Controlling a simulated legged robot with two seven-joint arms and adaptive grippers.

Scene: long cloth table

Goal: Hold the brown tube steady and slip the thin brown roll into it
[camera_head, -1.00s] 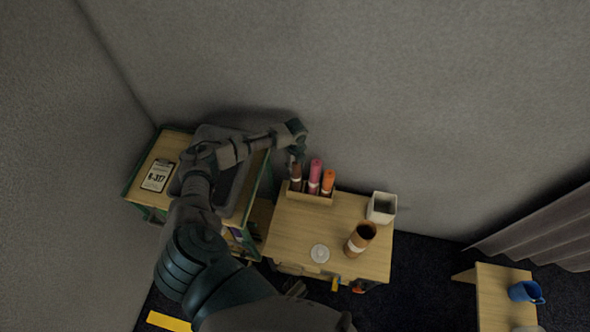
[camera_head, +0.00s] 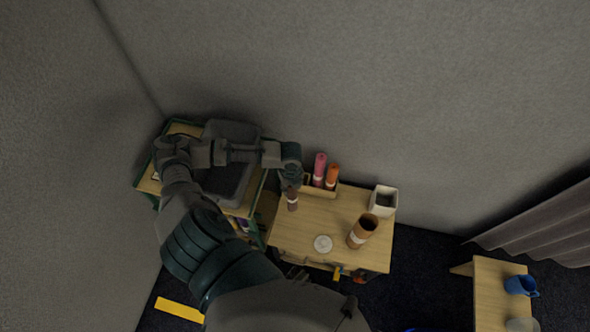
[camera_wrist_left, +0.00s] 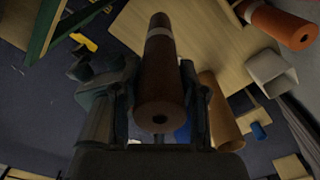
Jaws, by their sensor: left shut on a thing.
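The thin brown roll (camera_head: 292,202) hangs below my left gripper (camera_head: 291,184), in front of the rack's left end. In the left wrist view the roll (camera_wrist_left: 160,75) lies between the two fingers of my left gripper (camera_wrist_left: 155,105), which is shut on it. The wider brown tube (camera_head: 362,231) has a pale band and an open top, and stands on the small wooden table to the right of the roll, apart from it. It also shows in the left wrist view (camera_wrist_left: 222,115), behind the right finger. My right gripper is not in view.
A wooden rack (camera_head: 322,192) holds a pink roll (camera_head: 319,168) and an orange roll (camera_head: 332,175). A white square container (camera_head: 383,200) stands behind the tube. A white disc (camera_head: 323,244) lies on the wooden table (camera_head: 297,232). A blue mug (camera_head: 521,285) is at the far right.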

